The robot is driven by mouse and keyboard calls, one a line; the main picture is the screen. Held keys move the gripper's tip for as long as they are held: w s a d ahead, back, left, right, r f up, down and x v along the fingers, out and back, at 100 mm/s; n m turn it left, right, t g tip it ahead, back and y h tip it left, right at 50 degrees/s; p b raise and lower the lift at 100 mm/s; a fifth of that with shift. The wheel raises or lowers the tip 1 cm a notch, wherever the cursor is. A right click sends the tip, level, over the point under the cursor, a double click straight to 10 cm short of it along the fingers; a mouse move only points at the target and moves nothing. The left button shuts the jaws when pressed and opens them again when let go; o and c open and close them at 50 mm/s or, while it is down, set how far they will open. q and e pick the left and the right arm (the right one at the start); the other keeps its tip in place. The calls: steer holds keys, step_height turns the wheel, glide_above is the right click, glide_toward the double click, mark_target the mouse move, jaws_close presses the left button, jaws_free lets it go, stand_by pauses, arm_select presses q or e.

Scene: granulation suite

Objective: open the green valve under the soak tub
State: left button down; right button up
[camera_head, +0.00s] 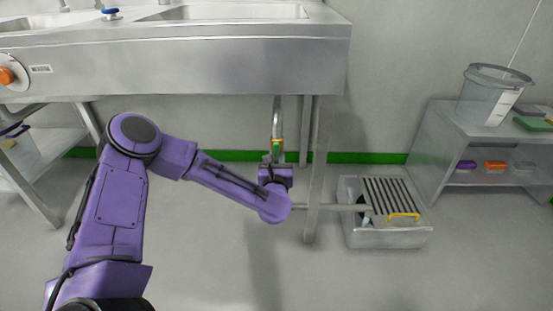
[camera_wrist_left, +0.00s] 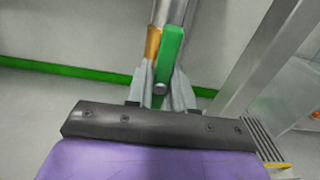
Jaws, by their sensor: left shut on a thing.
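The soak tub (camera_head: 232,12) is a steel basin set in the bench top. A metal drain pipe (camera_head: 277,112) hangs beneath it and carries a brass-coloured valve body (camera_wrist_left: 153,42). The green valve handle (camera_wrist_left: 171,50) shows in the left wrist view, lying roughly alongside the pipe. My left gripper (camera_wrist_left: 161,85) is shut on the green handle, with one finger on each side of its lower end. In the head view the left gripper (camera_head: 276,159) is under the bench at the pipe, and the wrist partly hides it. My right gripper is in neither view.
A steel bench leg (camera_head: 317,170) stands just right of my left wrist. A floor drain box (camera_head: 385,238) with a slatted grate and yellow handle is farther right. A shelf (camera_head: 432,150) with a clear bucket (camera_head: 487,95) stands at far right. Open floor lies in front.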

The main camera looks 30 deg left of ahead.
arm_select(q)
steer(key=c, duration=1)
jaws_free()
steer(key=p+v, duration=0.2)
steer(key=v, duration=0.8)
steer(key=shift+s+d, duration=0.25)
steer(key=shift+f, duration=0.1)
